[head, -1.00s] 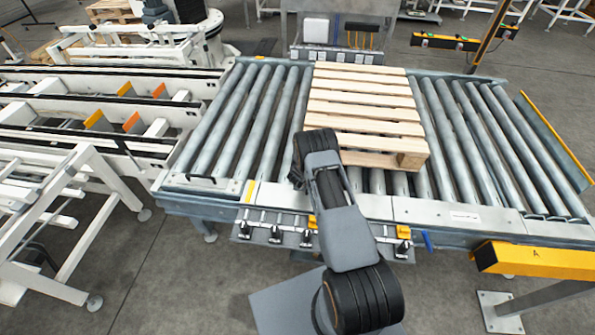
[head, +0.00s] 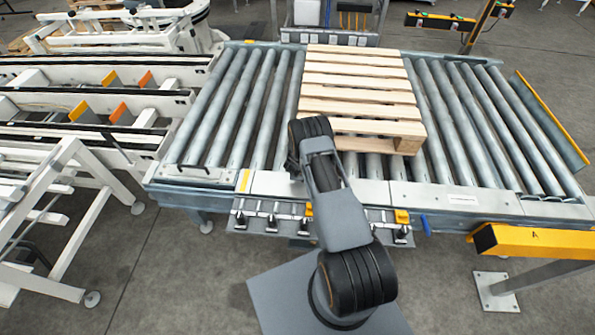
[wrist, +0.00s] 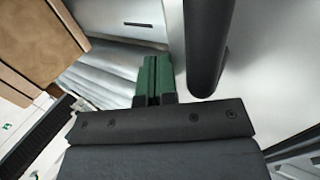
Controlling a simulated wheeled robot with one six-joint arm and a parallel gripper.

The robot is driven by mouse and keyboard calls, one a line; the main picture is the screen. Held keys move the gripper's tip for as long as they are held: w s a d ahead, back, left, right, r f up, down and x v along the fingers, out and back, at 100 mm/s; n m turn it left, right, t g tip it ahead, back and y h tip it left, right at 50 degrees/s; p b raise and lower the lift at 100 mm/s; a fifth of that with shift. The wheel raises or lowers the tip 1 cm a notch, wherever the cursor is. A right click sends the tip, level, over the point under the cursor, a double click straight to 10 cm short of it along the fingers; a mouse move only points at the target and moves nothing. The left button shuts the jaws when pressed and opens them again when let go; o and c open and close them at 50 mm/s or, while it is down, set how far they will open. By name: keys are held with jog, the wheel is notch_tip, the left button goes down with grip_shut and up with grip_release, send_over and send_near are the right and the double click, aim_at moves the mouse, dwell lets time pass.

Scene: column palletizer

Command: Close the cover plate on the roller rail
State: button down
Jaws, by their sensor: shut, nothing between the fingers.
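My gripper (wrist: 153,80) is shut and empty, its green fingers together in the wrist view. Just right of the fingers is a thick dark bar (wrist: 209,45), apart from them, in front of a smooth light metal surface (wrist: 270,60). I cannot tell whether this surface is the cover plate. In the head view, flat metal plates (head: 280,186) run along the near edge of the roller rail (head: 240,110). My arm covers part of this edge and hides the fingers there, so I cannot tell which plate is the cover or how it stands.
A wooden pallet (head: 360,80) lies on the rollers behind my arm. A yellow beam (head: 535,241) on a post stands at the near right. White frames (head: 60,215) stand at the left. A bracket strip with clamps (head: 270,216) hangs below the near edge. The floor in front is open.

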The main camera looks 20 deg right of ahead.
notch_tip(320, 180, up, 14)
jog(key=p, duration=0.6)
jog(key=s+a+f+m+g+y, duration=0.1)
jog(key=s+a+f+m+y, duration=0.15)
jog(key=s+a+m, duration=0.2)
jog(key=s+a+r+m+g+y, duration=0.1)
jog(key=s+a+r+m, duration=0.15)
jog(key=r, duration=0.35)
jog(key=s+a+r+m+g+y, duration=0.1)
jog(key=s+a+r+m+y, duration=0.15)
jog(key=r, duration=0.25)
jog(key=s+a+r+m+t+h, duration=0.1)
jog(key=s+a+r, duration=0.1)
jog(key=s+r, duration=0.8)
jog(key=s+a+r+m+t+h, duration=0.1)
jog(key=s+r, duration=0.9)
jog(key=r, duration=1)
jog(key=shift+a+r+t+h, duration=0.3)
jog(key=shift+a+r+h, duration=0.1)
jog(key=shift+h, duration=0.1)
jog(key=shift+d+m, duration=0.15)
jog(key=shift+m, duration=0.2)
